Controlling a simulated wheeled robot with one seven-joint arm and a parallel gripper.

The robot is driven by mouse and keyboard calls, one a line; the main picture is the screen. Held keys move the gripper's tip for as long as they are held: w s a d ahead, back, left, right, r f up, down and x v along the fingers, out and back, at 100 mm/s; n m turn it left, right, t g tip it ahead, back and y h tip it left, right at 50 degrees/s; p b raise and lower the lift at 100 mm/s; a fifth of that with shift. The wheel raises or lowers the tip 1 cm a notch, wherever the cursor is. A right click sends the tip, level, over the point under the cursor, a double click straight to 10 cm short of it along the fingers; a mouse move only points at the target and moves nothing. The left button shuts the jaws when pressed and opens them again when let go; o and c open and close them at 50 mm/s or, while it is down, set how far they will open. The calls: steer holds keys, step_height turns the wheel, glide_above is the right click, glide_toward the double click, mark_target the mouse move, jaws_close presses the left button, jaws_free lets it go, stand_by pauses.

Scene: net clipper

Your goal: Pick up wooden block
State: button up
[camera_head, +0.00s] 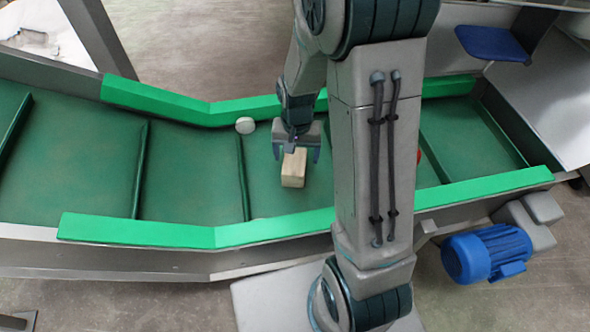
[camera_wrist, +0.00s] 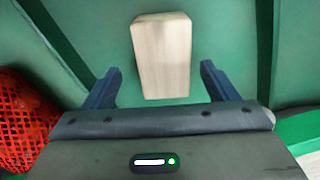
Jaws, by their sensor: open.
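The wooden block (camera_head: 294,168) is a pale, box-shaped piece on the green conveyor belt. In the wrist view the wooden block (camera_wrist: 161,55) lies just ahead of and between my fingers, its near end level with the fingertips. My gripper (camera_head: 297,152) is at the block's far end in the head view, its fingers apart on either side. In the wrist view my gripper (camera_wrist: 157,76) is open with two dark blue fingers, and a gap shows between each finger and the block. I cannot tell the exact height above the belt.
The green belt (camera_head: 190,175) has raised cross ribs and bright green side rails (camera_head: 150,233). A small white round item (camera_head: 245,125) lies by the far rail. A red mesh object (camera_wrist: 25,120) is left of my gripper. A blue motor (camera_head: 487,254) stands outside the conveyor.

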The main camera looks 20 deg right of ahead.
mark_target(295, 161)
steer(key=shift+a+f+b, duration=0.15)
steer(key=shift+f+b, duration=0.7)
steer(key=shift+f, duration=0.55)
steer(key=shift+a+f+b, duration=0.15)
steer(key=shift+f+b, duration=0.65)
steer(key=shift+f, duration=0.55)
steer(key=shift+r, duration=0.1)
steer(key=c, duration=1.1)
